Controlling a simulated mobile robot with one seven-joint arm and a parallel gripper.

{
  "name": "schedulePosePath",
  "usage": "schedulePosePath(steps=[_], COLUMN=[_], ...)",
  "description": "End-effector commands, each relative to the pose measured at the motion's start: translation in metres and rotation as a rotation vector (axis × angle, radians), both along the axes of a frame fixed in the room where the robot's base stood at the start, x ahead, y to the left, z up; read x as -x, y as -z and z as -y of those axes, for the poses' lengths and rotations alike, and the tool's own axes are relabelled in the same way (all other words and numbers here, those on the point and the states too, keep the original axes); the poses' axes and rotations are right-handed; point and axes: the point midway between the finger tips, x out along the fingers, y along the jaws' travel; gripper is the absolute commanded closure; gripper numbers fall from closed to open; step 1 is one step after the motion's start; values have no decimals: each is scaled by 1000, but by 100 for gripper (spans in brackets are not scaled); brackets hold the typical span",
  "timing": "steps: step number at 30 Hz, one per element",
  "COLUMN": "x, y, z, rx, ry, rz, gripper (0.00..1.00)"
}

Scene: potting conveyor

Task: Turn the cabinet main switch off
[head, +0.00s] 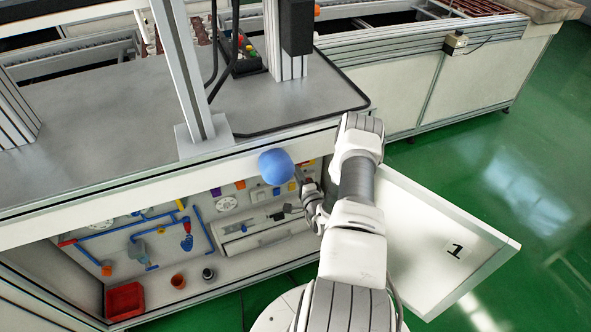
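The cabinet (160,283) under the grey worktop is open, and its back panel carries several small fittings. I cannot tell for sure which fitting is the main switch; part of the panel's right side is hidden behind my arm. My gripper (311,199) is small and dark in this view, at the right part of the cabinet opening, near the panel's upper right fittings. Its fingertips are not clear, so I cannot tell whether it is open or touches anything. A blue ball (276,167) shows just left of my gripper, in front of the worktop's front edge.
The cabinet door (440,240), marked 1, stands open to the right of my arm. The green floor (530,170) at right is clear.

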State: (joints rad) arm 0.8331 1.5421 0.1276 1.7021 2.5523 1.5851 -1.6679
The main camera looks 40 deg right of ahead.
Motion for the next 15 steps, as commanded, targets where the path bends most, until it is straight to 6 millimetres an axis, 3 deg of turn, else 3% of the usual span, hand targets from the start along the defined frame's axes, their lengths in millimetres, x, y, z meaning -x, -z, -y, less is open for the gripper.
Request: schedulePosePath(steps=[15], x=[2], y=[4], z=[2], rx=[81], ry=[6], rz=[-25], gripper=[100])
